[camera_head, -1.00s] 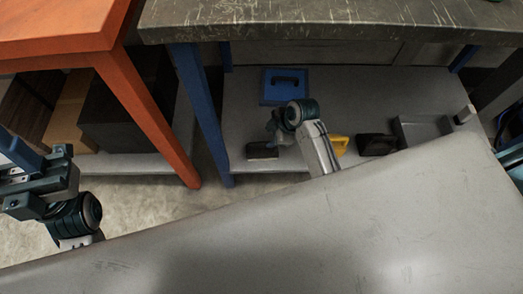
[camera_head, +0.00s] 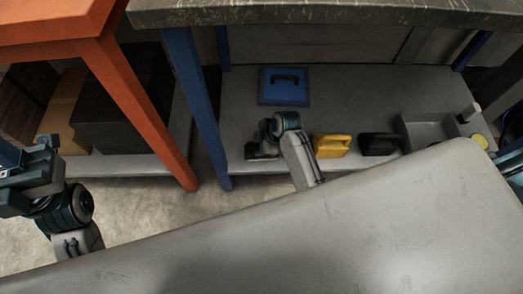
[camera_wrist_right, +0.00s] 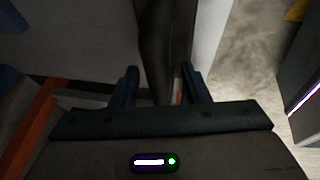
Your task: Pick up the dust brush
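A small dark block (camera_head: 262,152), possibly the dust brush, lies at the front left of the low grey shelf (camera_head: 350,90); its shape is too small to make out. My right gripper (camera_head: 266,135) is right over it and hides part of it. In the right wrist view my right gripper (camera_wrist_right: 160,88) has its two fingers apart. A long dark thing (camera_wrist_right: 158,45) shows between them, with a gap to the left finger; I cannot tell for sure what it is. My left gripper (camera_head: 20,170) is at the left edge, away from the shelf, its fingertips unclear.
A blue box with a handle (camera_head: 285,86) stands behind my right gripper. A yellow item (camera_head: 332,146), a black item (camera_head: 379,144) and a grey tray (camera_head: 425,125) sit to its right. A blue table leg (camera_head: 195,105) is close on the left, beside an orange table (camera_head: 145,110).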

